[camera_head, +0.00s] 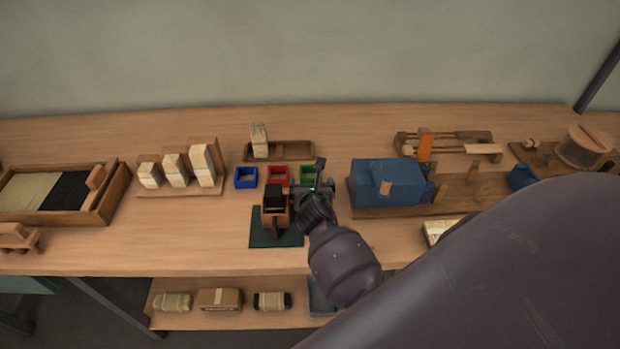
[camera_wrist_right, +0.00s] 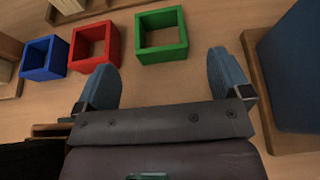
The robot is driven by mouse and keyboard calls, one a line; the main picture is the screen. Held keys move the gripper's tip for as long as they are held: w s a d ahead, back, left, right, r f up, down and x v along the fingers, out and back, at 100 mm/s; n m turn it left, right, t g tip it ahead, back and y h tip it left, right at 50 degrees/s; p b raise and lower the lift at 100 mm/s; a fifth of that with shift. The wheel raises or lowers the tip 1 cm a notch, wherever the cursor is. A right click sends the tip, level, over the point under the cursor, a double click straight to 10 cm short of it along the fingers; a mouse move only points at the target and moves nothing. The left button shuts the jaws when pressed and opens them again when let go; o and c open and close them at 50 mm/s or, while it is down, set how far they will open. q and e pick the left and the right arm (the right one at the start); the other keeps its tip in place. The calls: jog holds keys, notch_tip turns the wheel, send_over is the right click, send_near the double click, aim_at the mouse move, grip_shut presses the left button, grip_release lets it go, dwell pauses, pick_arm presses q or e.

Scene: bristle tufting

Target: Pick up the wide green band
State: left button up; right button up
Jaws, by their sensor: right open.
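The wide green band (camera_wrist_right: 162,34) is a square, open-centred ring lying on the table. In the right wrist view it is at the top middle, ahead of my open right gripper (camera_wrist_right: 165,82) and between the lines of its two blue fingertips, apart from them. In the head view the green band (camera_head: 307,172) is partly hidden behind my right gripper (camera_head: 318,182). A red band (camera_head: 277,175) and a blue band (camera_head: 245,178) stand in a row to its left. My left gripper is not in view.
A wooden block with a black top (camera_head: 276,208) stands on a dark green mat (camera_head: 262,240) just left of my right gripper. A large blue machine (camera_head: 392,182) on a wooden base stands to the right. A wooden tray (camera_head: 292,152) lies behind the bands.

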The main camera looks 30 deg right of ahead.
aim_at(310, 169)
jog(key=shift+x, duration=0.8)
jog(key=b+x, duration=0.1)
jog(key=x, duration=0.3)
jog(key=shift+w+d, duration=0.2)
jog(key=shift+w, duration=0.1)
jog(key=shift+w+d+f+b, duration=0.15)
jog(key=shift+w+d+b, duration=0.1)
jog(key=shift+w+b, duration=0.15)
jog(key=c, duration=1)
